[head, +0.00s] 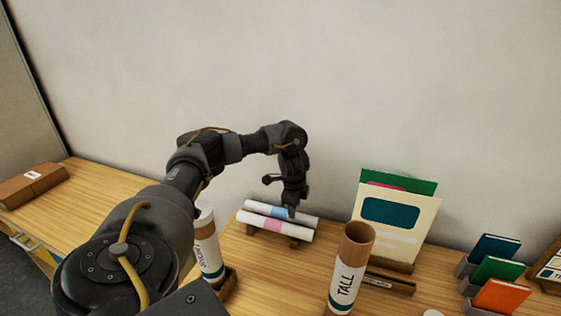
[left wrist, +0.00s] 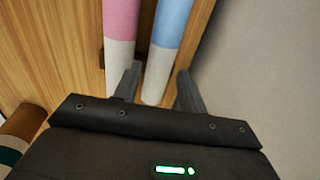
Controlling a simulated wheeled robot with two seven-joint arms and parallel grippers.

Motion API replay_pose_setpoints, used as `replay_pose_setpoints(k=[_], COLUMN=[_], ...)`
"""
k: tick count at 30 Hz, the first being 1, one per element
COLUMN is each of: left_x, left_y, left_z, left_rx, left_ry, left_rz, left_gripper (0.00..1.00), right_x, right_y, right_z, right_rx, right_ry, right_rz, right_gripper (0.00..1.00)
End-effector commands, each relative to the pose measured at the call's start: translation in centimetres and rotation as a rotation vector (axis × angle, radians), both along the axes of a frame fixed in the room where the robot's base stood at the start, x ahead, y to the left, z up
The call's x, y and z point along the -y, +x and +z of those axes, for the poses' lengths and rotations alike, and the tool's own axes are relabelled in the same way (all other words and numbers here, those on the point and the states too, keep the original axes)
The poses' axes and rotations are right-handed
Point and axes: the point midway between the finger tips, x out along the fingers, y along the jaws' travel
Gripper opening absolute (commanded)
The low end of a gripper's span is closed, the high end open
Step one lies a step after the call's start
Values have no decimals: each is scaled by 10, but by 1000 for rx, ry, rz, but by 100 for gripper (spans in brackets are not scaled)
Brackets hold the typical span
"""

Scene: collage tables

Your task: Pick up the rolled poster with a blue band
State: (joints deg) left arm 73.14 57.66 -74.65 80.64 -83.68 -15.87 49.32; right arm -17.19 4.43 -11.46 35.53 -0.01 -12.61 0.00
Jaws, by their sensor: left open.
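The rolled poster with a blue band (head: 268,210) lies on a low wooden rack (head: 295,243) near the wall, behind a rolled poster with a pink band (head: 272,226). My left gripper (head: 291,211) points down over the right part of the two rolls. In the left wrist view the open left gripper (left wrist: 158,72) has its fingers on either side of the white end of the blue-banded poster (left wrist: 172,25). One finger shows near the gap between it and the pink-banded poster (left wrist: 121,20). I cannot tell whether they touch. My right gripper is not in view.
A tube marked TALL (head: 347,275) stands in front to the right. Another white tube (head: 207,245) stands left, partly behind my arm. Upright cards (head: 395,218) stand right of the rack. Small books (head: 497,270) fill holders at far right. A brown box (head: 32,183) lies far left.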

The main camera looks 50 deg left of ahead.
Motion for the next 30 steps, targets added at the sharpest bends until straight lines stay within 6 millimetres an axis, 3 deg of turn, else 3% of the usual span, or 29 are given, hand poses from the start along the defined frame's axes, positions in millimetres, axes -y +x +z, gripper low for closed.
replay_pose_setpoints(k=[5, 9, 15, 22, 28, 30], left_x=[-1, -4, -5, -6, -6, -6], left_y=[1, 4, 8, 8, 8, 8], left_z=[-7, -26, -48, -50, -50, -50], left_rx=[-2, -3, 0, 1, 1, 1], left_ry=[0, 1, 0, 0, 0, 0], left_rz=[1, 2, 0, 0, 0, 0], left_gripper=[41, 41, 41, 41, 16, 13], right_x=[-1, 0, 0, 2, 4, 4], right_y=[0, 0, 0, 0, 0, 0], right_z=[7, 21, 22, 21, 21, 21], right_rx=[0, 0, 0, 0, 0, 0], right_ry=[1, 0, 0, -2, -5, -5], right_rz=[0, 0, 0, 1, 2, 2], right_gripper=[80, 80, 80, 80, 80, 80])
